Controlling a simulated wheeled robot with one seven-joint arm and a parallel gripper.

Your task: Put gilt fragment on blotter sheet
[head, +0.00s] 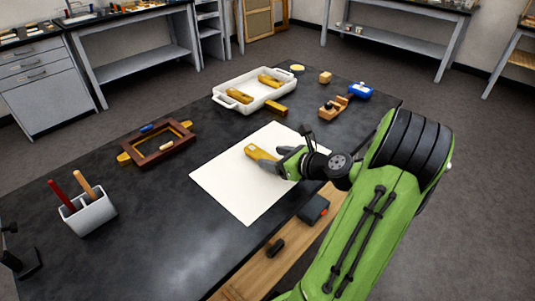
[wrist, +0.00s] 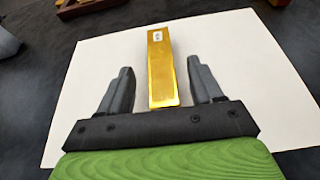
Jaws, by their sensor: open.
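A gilt fragment (head: 258,152) lies on the white blotter sheet (head: 225,185) on the dark bench. In the wrist view the gilt fragment (wrist: 162,70) is a gold bar with a small white label near its far end, and blotter paper (wrist: 240,60) shows on both sides of it. My gripper (head: 275,160) is at the fragment's near end. In the wrist view my open gripper (wrist: 163,88) has one finger on each side of the bar, with gaps between. Other gold pieces (head: 240,96) lie in and beside the white tray.
A white tray (head: 228,104) stands behind the sheet, with a gold piece (head: 276,109) beside it. A wooden frame (head: 160,146) and a pen holder (head: 88,212) stand to the left. A wooden plane (head: 333,108) and a blue object (head: 360,91) are at the back right.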

